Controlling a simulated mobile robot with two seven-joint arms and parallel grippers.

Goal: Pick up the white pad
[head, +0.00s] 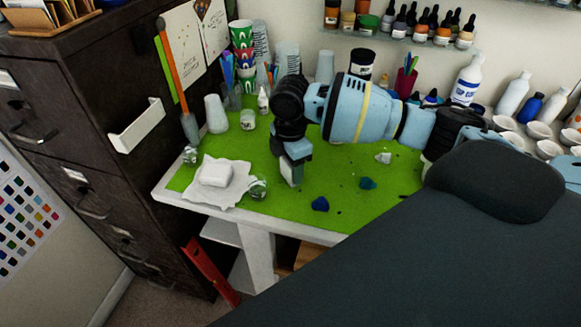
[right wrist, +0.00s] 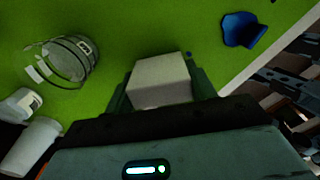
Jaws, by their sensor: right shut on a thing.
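My right gripper (head: 292,168) is over the green mat in the middle of the head view, pointing down. In the right wrist view the right gripper (right wrist: 160,88) is shut on a pale, whitish block (right wrist: 160,80), which I take to be the white pad. Its pale side (head: 288,172) shows only narrowly between the fingers in the head view. I cannot tell whether it touches the mat. Another white block (head: 216,172) lies on a crumpled white sheet (head: 195,193) at the table's left corner. My left gripper is not in view.
The green mat (head: 335,172) has a glass jar (head: 258,188) left of the gripper and blue pieces (head: 320,204) to its right. White cups (head: 216,114) and striped paper cups (head: 242,45) stand at the back left. A dark cabinet (head: 95,110) borders the table's left side.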

